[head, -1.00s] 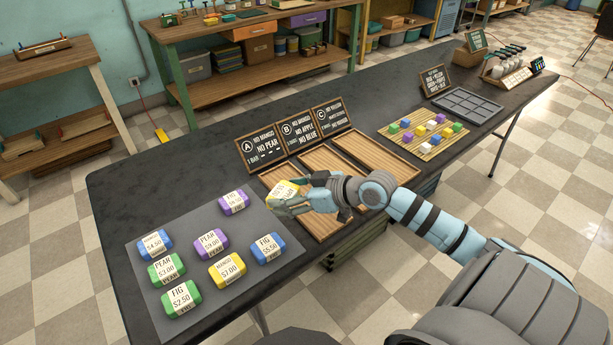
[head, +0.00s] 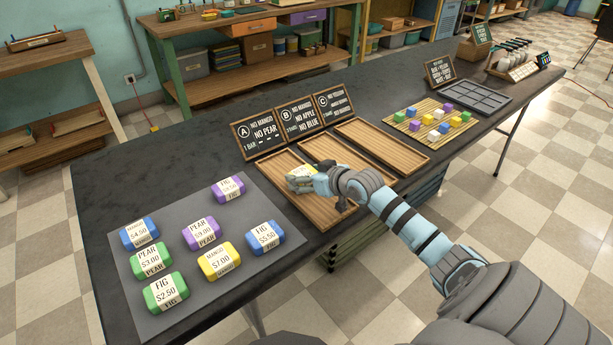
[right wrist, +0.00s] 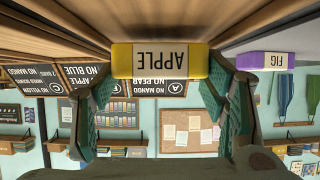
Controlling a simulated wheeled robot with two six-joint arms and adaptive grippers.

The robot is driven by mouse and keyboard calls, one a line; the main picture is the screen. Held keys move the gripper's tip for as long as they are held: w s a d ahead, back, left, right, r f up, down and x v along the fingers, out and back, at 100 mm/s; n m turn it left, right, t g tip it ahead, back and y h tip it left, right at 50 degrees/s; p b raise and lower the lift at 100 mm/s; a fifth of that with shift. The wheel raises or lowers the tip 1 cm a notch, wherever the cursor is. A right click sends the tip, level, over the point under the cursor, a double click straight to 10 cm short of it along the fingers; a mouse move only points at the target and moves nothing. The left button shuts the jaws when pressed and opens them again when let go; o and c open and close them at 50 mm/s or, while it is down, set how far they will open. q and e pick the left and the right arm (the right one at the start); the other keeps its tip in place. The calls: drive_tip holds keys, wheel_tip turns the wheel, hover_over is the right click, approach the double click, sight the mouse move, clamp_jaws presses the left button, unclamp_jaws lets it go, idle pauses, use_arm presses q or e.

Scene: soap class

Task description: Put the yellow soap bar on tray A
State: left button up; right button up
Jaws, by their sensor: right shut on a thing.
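My right gripper (head: 306,184) is shut on a yellow soap bar (head: 299,174), low over tray A (head: 318,215), the leftmost wooden tray. In the right wrist view, which is upside down, the two fingers (right wrist: 160,75) hold the bar by its sides, and its label (right wrist: 160,58) reads APPLE. The bar is close to the wood; I cannot tell whether it touches. Another yellow bar (head: 219,261), marked MANGO, lies on the grey mat (head: 190,235). Sign A (head: 260,133) stands behind tray A. My left gripper is not in view.
Tray B (head: 325,150) and tray C (head: 405,158) are to the right and look empty. Signs B (head: 297,121) and C (head: 333,108) stand behind them. Several blue, green and purple bars share the mat. A slatted mat with small cubes (head: 429,119) lies farther right.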

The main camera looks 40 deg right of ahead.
idle(0.3)
drive_tip(key=shift+f+b, duration=0.3)
drive_tip(key=shift+f, duration=0.4)
drive_tip(key=o, duration=1.3)
drive_tip(key=v, duration=0.7)
drive_tip(key=shift+s, duration=0.15)
drive_tip(key=shift+s+r, duration=0.15)
drive_tip(key=shift+r, duration=0.05)
